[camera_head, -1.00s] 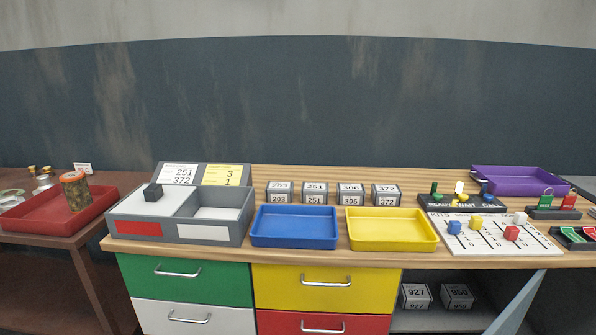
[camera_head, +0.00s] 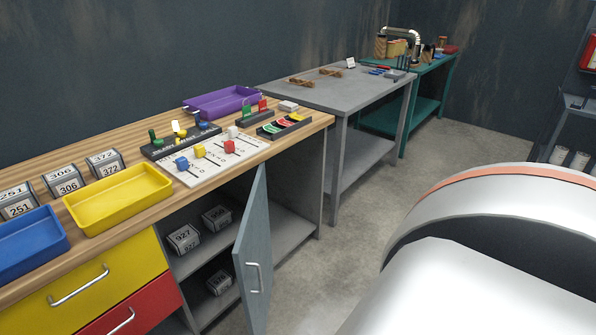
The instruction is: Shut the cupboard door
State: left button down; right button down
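The cupboard door (camera_head: 256,262) is a grey-blue panel with a bar handle (camera_head: 254,278). It stands open, swung out from the cupboard (camera_head: 272,222) under the right end of the wooden workbench. Inside, a box marked 927 (camera_head: 184,240) and another box (camera_head: 217,218) sit on the upper shelf, and a further box (camera_head: 220,282) sits lower down. Neither of my grippers shows in this view.
Yellow (camera_head: 118,199) and blue (camera_head: 28,243) trays sit on the bench. A grey table (camera_head: 345,92) stands beyond its right end. A large white rounded surface, possibly mine, fills the lower right. Grey floor (camera_head: 365,215) lies clear between.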

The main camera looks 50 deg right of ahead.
aim_at(251, 253)
jog(key=z, duration=1.25)
